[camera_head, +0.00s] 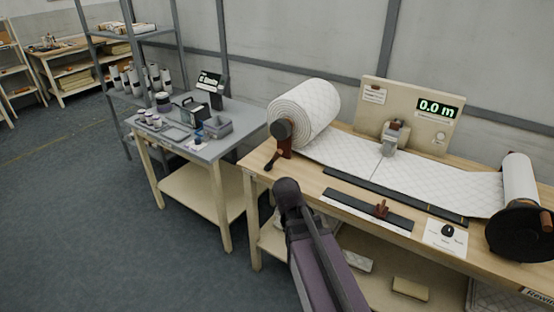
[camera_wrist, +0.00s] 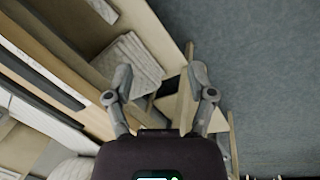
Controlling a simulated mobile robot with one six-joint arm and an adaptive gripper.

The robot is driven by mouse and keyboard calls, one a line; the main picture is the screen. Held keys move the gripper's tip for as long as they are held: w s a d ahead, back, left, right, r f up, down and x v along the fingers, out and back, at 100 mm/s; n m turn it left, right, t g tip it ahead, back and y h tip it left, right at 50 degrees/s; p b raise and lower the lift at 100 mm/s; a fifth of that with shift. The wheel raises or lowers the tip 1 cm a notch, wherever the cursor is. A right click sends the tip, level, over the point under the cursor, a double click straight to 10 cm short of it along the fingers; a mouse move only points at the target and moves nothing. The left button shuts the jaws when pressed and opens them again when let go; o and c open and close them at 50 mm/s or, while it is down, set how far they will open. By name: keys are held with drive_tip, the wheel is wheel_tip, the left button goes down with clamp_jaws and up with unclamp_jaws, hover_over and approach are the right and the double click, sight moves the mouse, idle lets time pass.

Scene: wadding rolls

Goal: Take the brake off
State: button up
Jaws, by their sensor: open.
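A thick white quilted wadding roll (camera_head: 303,112) sits at the left end of the wooden bench (camera_head: 256,172). A dark round hub (camera_head: 281,131) is on its near end. Below it is a small brown bracket with a dark-knobbed lever (camera_head: 273,160), which may be the brake; its setting is not clear to me. My gripper (camera_wrist: 160,82) is open and empty in the wrist view, its two fingers well apart. It points down past the bench's front edge, towards a lower shelf with folded quilted wadding (camera_wrist: 131,62). In the head view my arm mostly hides it.
Wadding runs right along the bench to a rewind roll (camera_head: 519,180) with a black disc (camera_head: 522,232). A panel (camera_head: 408,112) reads 0.0 m. A small red-brown handle (camera_head: 381,208) sits on a dark strip. A grey table (camera_head: 206,150) stands left; floor there is free.

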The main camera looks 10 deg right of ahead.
drive_tip(key=w+f+n+t+h+b, duration=0.2)
drive_tip(key=w+n+h+b, duration=0.25)
drive_tip(key=w, duration=0.55)
drive_tip(key=n+t+h+b, duration=0.7)
drive_tip(key=n+h+b, duration=0.1)
drive_tip(key=n, duration=0.4)
approach(275, 156)
drive_tip(key=v, duration=0.2)
drive_tip(key=shift+s+a, duration=0.2)
drive_tip(key=x, duration=1.4)
drive_tip(key=shift+r, duration=0.2)
clamp_jaws()
